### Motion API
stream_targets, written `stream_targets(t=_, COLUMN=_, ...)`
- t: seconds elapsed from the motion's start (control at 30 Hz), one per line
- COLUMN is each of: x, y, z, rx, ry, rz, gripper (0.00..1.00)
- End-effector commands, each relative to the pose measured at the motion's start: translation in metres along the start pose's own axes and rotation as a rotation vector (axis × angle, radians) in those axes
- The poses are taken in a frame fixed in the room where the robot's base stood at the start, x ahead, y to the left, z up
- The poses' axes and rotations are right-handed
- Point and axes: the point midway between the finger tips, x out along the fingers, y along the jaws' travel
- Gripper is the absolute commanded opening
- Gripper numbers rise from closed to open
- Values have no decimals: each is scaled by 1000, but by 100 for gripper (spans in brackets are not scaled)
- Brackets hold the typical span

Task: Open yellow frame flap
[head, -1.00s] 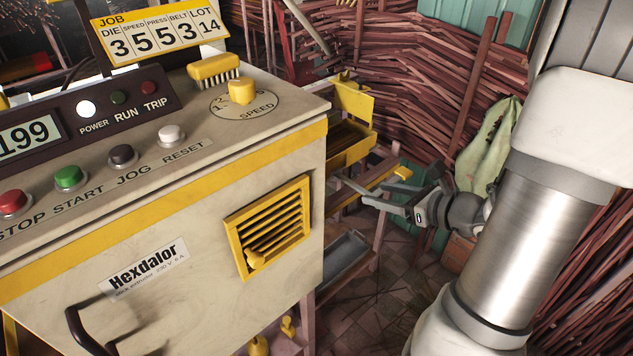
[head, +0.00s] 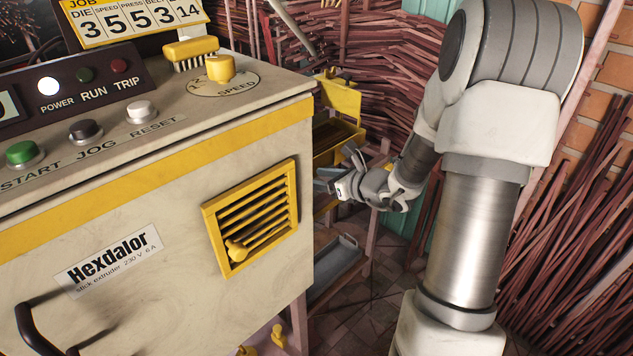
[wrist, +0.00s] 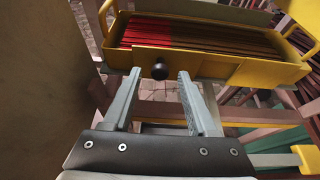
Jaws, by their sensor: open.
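The yellow frame flap (head: 207,222) appears to be the yellow-framed louvred panel on the front of the cream Hexdalor machine. It lies flat against the machine front and looks shut. A small yellow knob (head: 236,250) sits at its lower left. My gripper (head: 330,172) is open and empty, past the machine's right front corner and apart from the flap. In the wrist view its two fingers (wrist: 160,75) point toward a yellow tray (wrist: 200,62) of red and brown sticks with a black knob (wrist: 160,70). The flap is not identifiable in the wrist view.
The machine's black handle (head: 28,330) sticks out at lower left. A grey tray (head: 338,262) stands low, right of the machine. Bundles of sticks (head: 570,230) line the right wall. Some tiled floor (head: 375,325) is clear between the machine and my arm.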

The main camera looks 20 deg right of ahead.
Motion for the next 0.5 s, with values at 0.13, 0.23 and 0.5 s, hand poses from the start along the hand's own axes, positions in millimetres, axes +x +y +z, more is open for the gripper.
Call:
stream_targets(t=0.13, x=4, y=0, z=0, rx=0, ry=0, rz=0, gripper=58)
stream_targets(t=0.23, x=4, y=0, z=0, rx=0, ry=0, rz=0, gripper=58)
stream_targets(t=0.5, x=4, y=0, z=0, rx=0, ry=0, rz=0, gripper=26)
